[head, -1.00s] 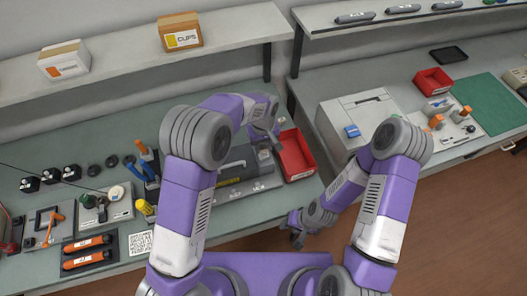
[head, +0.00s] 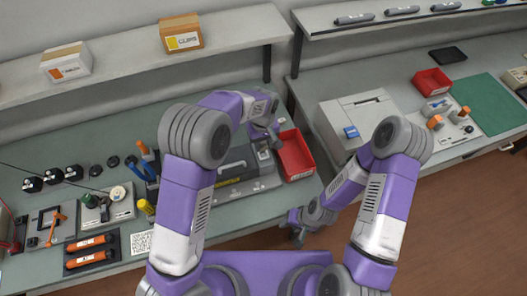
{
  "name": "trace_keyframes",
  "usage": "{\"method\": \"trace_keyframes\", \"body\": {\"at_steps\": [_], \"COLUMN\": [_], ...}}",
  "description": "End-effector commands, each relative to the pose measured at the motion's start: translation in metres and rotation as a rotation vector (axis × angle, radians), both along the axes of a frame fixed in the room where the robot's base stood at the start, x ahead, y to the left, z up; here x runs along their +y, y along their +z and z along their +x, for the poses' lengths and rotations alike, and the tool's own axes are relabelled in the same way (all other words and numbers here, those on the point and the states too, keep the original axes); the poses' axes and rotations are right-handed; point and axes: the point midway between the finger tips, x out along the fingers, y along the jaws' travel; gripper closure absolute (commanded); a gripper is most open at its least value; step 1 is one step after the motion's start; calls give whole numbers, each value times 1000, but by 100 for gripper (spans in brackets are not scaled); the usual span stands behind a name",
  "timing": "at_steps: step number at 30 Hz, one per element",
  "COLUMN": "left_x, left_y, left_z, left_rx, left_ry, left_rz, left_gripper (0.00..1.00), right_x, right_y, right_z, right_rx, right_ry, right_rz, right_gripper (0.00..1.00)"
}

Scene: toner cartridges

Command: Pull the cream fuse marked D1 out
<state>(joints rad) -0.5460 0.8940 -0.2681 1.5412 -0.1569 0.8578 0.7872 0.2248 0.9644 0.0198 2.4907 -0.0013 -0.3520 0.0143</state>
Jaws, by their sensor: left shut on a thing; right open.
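A dark grey device (head: 232,172) with a yellow label stands on the bench behind my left arm. Its right end has a pale, raised part (head: 262,146). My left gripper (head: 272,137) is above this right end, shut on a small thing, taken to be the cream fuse. The fuse is mostly hidden by the fingers, and its D1 mark is too small to read. My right gripper (head: 298,236) is open and empty, low in front of the bench edge.
A red bin (head: 296,156) stands just right of the device. A grey printer-like box (head: 362,118) is further right. Orange-handled tools (head: 90,250), dark knobs and a small fixture (head: 108,205) crowd the left bench. A shelf (head: 120,62) runs above.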

Motion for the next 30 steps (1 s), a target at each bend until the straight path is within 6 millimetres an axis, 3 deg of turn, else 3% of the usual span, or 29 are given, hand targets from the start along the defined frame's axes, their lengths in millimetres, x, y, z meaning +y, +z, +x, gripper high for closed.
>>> {"method": "trace_keyframes", "body": {"at_steps": [30], "left_x": [0], "left_y": [18], "left_z": [0], "left_rx": [-1], "left_ry": [0], "left_rz": [-1], "left_gripper": [100], "right_x": [0], "right_y": [13], "right_z": [0], "right_rx": [0], "right_ry": [0], "right_rz": [0], "right_gripper": [57]}}
